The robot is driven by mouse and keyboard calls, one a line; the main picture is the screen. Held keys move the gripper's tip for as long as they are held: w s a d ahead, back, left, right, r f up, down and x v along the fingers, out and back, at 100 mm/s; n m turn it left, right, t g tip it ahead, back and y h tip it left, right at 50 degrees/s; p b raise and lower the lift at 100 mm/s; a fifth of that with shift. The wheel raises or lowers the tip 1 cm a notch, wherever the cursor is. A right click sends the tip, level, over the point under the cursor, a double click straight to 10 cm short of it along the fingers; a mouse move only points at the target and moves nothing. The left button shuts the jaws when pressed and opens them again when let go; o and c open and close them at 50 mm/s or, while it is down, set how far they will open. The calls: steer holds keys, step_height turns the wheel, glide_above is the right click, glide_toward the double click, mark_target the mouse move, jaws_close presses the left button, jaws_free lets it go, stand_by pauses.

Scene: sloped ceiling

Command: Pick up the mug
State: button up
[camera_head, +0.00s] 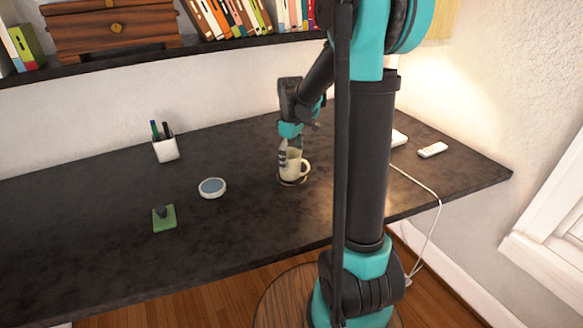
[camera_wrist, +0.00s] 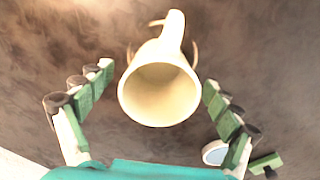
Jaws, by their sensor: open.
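A cream mug (camera_head: 293,165) stands upright on the dark desk (camera_head: 100,230), with its handle to the right in the head view. A thin ring shows around its base, perhaps a coaster. My gripper (camera_head: 288,148) reaches down over the mug from above. In the wrist view the mug (camera_wrist: 160,92) sits centred between the two open fingers of my gripper (camera_wrist: 158,85), with a gap on both sides. Its mouth faces the camera, it looks empty, and its handle points to the top of the picture. My arm hides part of the desk right of the mug.
A round blue-topped white disc (camera_head: 212,187) and a green pad with a dark knob (camera_head: 164,217) lie left of the mug. A white pen cup (camera_head: 165,149) stands at the back. A white remote (camera_head: 432,150) lies right. A shelf (camera_head: 150,62) with books hangs above.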

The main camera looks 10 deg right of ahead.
mark_target(292, 168)
steer(key=shift+s+f, duration=0.1)
steer(key=shift+f, duration=2.15)
steer(key=c, duration=1.5)
